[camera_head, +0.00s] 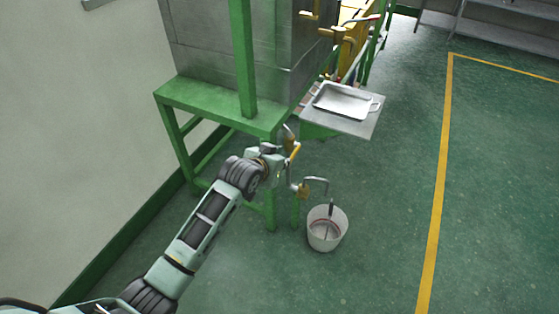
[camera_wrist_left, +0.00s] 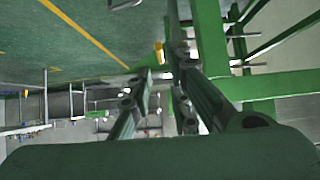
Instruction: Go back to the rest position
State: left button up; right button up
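My left arm reaches in from the lower left in the head view. I see nothing held between the fingers. My right gripper is in neither view.
A white bucket (camera_head: 340,238) stands on the floor below a bent pipe (camera_head: 316,180). A metal tray (camera_head: 343,103) lies on a grey shelf (camera_head: 362,128) at the machine. The green stand (camera_head: 208,105) is close to my left arm. Open green floor (camera_head: 500,200) lies to the right.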

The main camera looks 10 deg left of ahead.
pick_arm(q)
jog(key=shift+s+r, duration=0.2)
jog(key=shift+s, duration=0.05)
dwell(0.3)
jog(key=s+a+f+n+g+y, duration=0.1)
jog(key=s+a+f+g, duration=0.15)
jog(key=s+f, duration=0.6)
jog(key=s+a+f+g+y, duration=0.1)
jog(key=s+a+f, duration=0.2)
jog(key=s+f, duration=0.6)
jog(key=s+a+f+g+y, duration=0.1)
jog(key=s+a+f+g, duration=0.15)
jog(key=s+f, duration=0.55)
jog(key=s+a+f+g, duration=0.25)
jog(key=s+f, duration=0.25)
jog(key=s, duration=0.7)
jog(key=s+a+p, duration=0.2)
jog(key=s+p, duration=0.6)
jog(key=s, duration=0.1)
jog(key=s+a+p, duration=0.2)
jog(key=s+p, duration=0.6)
jog(key=s, duration=0.2)
jog(key=shift+f+g, duration=0.35)
jog(key=shift+f, duration=0.05)
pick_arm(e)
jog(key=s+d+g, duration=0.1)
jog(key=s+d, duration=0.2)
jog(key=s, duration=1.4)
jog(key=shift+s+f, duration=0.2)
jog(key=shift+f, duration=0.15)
